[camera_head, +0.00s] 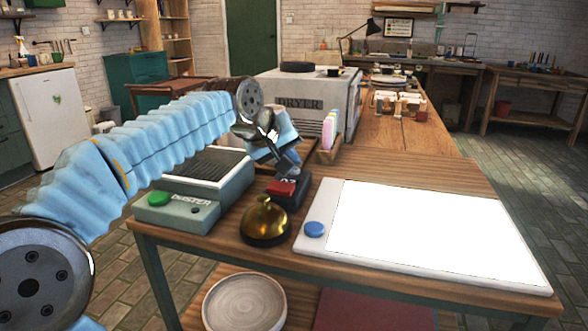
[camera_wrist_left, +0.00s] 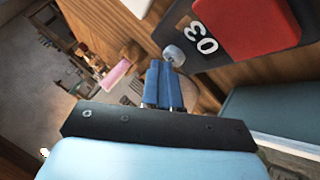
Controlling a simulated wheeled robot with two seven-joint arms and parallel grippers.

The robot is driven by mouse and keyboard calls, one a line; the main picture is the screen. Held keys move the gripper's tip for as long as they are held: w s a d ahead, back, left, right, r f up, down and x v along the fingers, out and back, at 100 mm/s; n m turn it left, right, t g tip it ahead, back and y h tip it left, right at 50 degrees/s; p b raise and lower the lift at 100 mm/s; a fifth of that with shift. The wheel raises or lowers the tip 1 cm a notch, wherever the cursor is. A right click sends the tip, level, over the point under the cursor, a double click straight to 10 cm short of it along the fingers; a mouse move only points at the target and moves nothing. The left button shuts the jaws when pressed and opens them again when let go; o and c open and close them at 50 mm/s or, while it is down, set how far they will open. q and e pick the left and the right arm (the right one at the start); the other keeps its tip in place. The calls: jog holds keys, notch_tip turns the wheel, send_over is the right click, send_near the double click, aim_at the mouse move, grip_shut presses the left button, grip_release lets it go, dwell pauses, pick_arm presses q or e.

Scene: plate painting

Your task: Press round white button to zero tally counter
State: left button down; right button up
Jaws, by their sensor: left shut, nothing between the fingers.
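The tally counter (camera_head: 291,201) is a small dark box with a red top plate on the wooden table. In the left wrist view the counter (camera_wrist_left: 225,50) shows a large red pad and a display reading 03. Its round white button (camera_wrist_left: 173,54) sticks out at the side near the display. My left gripper (camera_head: 290,168) hangs just behind and above the counter in the head view. Its blue fingers (camera_wrist_left: 159,66) are together and empty, with tips close beside the white button. I cannot tell whether they touch it. My right gripper is not in view.
A brass bell (camera_head: 265,222) stands in front of the counter. The green-grey DUSTER box (camera_head: 180,213) is to the left, the white light panel (camera_head: 425,225) with its blue button (camera_head: 314,229) to the right. A holder (camera_head: 328,150) with pastel pieces and the DRYER (camera_head: 345,95) stand behind.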

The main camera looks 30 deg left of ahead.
pick_arm(q)
jog(key=shift+f, duration=0.15)
dwell(0.4)
jog(key=shift+r+p, duration=0.75)
jog(key=shift+r, duration=0.1)
notch_tip(320, 180, up, 5)
jog(key=p, duration=0.4)
jog(key=shift+p, duration=0.35)
